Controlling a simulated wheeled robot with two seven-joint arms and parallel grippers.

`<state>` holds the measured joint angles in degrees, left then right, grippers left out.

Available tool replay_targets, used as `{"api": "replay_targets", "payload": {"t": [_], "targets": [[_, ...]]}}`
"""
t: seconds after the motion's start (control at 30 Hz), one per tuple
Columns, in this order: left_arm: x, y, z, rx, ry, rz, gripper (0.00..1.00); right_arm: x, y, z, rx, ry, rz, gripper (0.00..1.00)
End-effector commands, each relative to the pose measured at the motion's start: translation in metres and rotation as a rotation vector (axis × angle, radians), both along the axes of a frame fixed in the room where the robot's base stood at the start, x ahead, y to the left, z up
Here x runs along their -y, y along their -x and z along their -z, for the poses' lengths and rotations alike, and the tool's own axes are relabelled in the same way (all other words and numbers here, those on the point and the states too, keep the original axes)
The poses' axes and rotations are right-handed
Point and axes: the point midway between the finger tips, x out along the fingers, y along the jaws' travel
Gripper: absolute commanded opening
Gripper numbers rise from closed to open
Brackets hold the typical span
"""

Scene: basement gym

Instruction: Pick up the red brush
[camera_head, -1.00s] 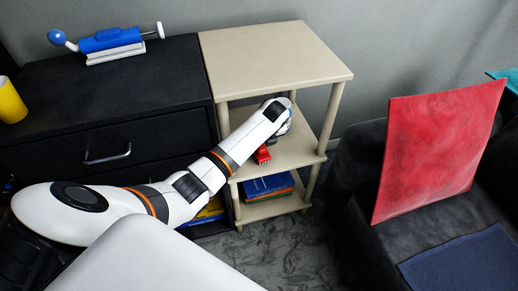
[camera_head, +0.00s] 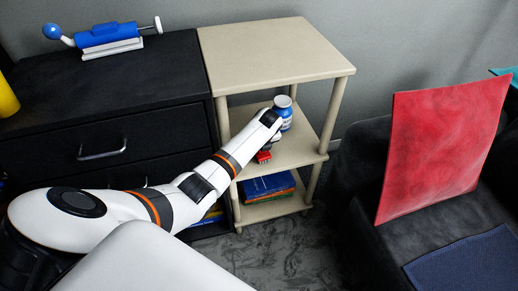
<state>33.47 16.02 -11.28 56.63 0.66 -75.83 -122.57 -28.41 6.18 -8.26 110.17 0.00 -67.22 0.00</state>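A small red thing, likely the red brush (camera_head: 263,157), lies on the middle shelf of the beige shelf unit (camera_head: 282,148). Only part of it shows; my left arm covers the rest. My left arm reaches in from the left, and its wrist end is over the middle shelf, just above the red thing. The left gripper (camera_head: 270,140) is mostly hidden below the wrist, so I cannot see its fingers or whether it touches the brush. My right gripper is out of view.
A blue and white jar (camera_head: 284,111) stands on the middle shelf just behind my wrist. Books (camera_head: 268,187) lie on the lower shelf. The shelf unit's top (camera_head: 275,50) is bare. A black drawer cabinet (camera_head: 60,125) stands left, a dark chair with a red cushion (camera_head: 440,150) right.

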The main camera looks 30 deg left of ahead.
Motion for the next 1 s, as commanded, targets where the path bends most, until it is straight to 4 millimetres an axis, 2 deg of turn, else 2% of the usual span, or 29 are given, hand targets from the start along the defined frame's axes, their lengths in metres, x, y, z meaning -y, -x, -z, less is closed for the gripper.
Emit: {"api": "replay_targets", "payload": {"t": [0.2,0.5,0.93,1.0], "targets": [[0.0,0.0,0.0,0.001,0.001,0.0,0.71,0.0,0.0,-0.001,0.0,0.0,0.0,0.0],[0.0,0.0,0.0,0.001,0.001,0.0,0.22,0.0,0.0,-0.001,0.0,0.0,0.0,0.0],[0.0,-0.001,-0.007,0.003,0.0,0.0,0.2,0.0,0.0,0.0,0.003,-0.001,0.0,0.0],[0.0,-0.001,-0.012,0.003,0.0,0.0,0.2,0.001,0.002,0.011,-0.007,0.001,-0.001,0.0]]}}
